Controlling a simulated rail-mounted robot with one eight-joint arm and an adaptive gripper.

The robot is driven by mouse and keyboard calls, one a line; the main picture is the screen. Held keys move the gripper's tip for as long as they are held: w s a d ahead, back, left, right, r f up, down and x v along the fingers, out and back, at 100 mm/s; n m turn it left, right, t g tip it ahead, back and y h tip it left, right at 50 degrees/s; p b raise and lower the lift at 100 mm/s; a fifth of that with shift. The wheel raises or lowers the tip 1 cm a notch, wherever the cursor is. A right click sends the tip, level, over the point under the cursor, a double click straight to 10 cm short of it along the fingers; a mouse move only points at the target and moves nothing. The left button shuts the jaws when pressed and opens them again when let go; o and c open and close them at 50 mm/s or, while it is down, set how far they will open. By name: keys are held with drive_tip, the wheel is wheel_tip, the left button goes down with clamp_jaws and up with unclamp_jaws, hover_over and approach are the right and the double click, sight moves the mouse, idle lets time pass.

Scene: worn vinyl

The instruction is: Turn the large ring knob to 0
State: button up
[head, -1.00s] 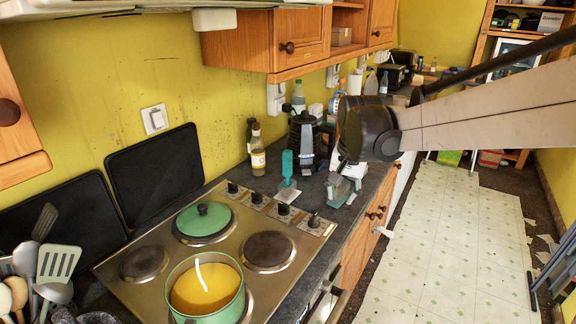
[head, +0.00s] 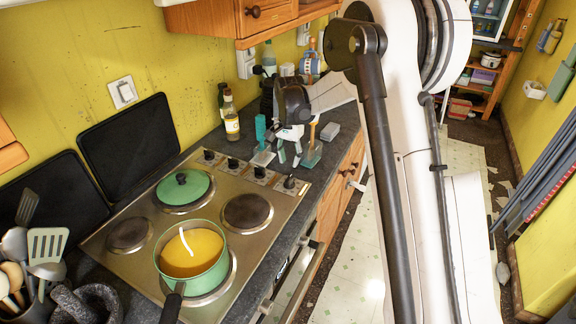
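A steel hob (head: 165,222) has a row of black knobs at its far right edge: one (head: 209,155), a second (head: 233,163), a third (head: 260,172) and the nearest (head: 289,183). Their markings are too small to read, and I cannot tell which one serves the large ring. A green pot (head: 207,272) of yellow liquid stands on the front ring. A green lid (head: 190,189) covers the back ring. My gripper (head: 290,158) points down over the counter just beyond the nearest knobs. Its two fingers are spread with nothing visible between them, apart from the knobs.
A teal-handled scraper (head: 261,128) and a wooden-handled one (head: 312,155) stand close to my gripper. A bottle (head: 231,118) and a grey block (head: 330,132) are on the counter (head: 207,139). A mortar (head: 92,300) and utensils (head: 46,245) sit at lower left.

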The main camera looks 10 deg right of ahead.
sight(289, 178)
drive_tip(key=shift+f+b, duration=0.85)
drive_tip(key=shift+f, duration=2.8)
drive_tip(key=shift+f+b, duration=0.2)
drive_tip(key=shift+b, duration=0.3)
